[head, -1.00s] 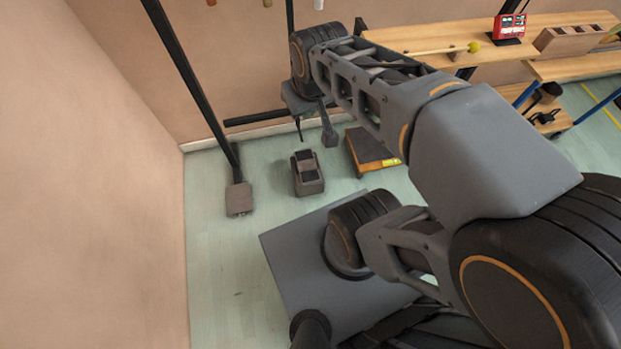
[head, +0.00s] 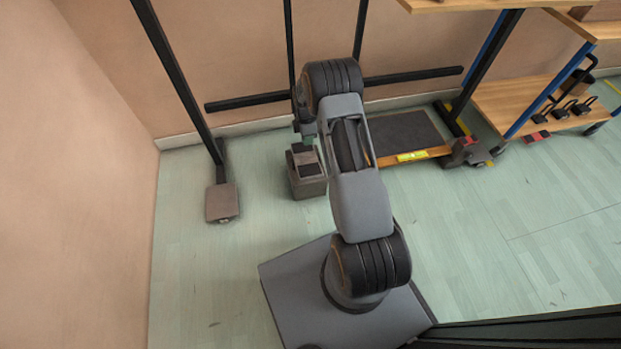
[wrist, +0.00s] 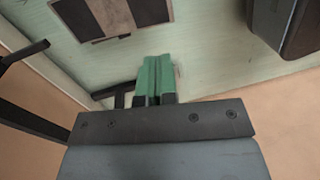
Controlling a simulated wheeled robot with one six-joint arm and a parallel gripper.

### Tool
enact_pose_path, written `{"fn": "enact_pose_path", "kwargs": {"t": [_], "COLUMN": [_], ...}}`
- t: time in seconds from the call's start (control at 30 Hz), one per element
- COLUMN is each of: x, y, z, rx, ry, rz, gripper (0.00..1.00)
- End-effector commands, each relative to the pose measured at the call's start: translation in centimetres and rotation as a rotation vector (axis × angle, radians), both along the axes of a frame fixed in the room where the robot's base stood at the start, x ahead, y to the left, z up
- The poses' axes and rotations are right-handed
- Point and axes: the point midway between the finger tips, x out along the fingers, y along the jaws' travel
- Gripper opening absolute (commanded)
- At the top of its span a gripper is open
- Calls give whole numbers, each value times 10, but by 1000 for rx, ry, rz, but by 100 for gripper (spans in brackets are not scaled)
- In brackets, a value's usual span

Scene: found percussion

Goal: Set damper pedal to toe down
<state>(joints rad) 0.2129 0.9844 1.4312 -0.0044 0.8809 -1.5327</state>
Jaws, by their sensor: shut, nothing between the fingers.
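The damper pedal (head: 307,174) is a small grey-brown box on the floor with two black pads on top. One pad lies toward the wall and one toward my base. I cannot tell its tilt for certain. My gripper (head: 306,134) is over the pedal's wall-side end, and my arm comes close along the pedal's right. In the wrist view, the green fingers (wrist: 156,66) are together with nothing between them. The pedal (wrist: 118,18) is at the top left there, apart from the fingertips in the picture. Contact cannot be told from the head view.
A low platform with a dark mat (head: 403,136) and yellow label stands right of the pedal. A black stand's foot (head: 222,203) is to the left. A black horizontal bar (head: 415,76) runs near the wall. Shelving (head: 540,100) is at the right. Floor at front left is clear.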

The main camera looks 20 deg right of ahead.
Motion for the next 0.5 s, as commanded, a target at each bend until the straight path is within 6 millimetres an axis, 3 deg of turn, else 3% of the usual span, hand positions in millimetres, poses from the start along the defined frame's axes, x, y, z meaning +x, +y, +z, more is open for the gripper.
{"fn": "enact_pose_path", "kwargs": {"t": [0.03,0.13,0.5], "x": [0,0,-1], "y": [-2,-4,-4], "z": [-17,-29,-32], "rx": [4,11,13], "ry": [6,13,16], "rz": [17,39,48], "gripper": [0,0,0]}}
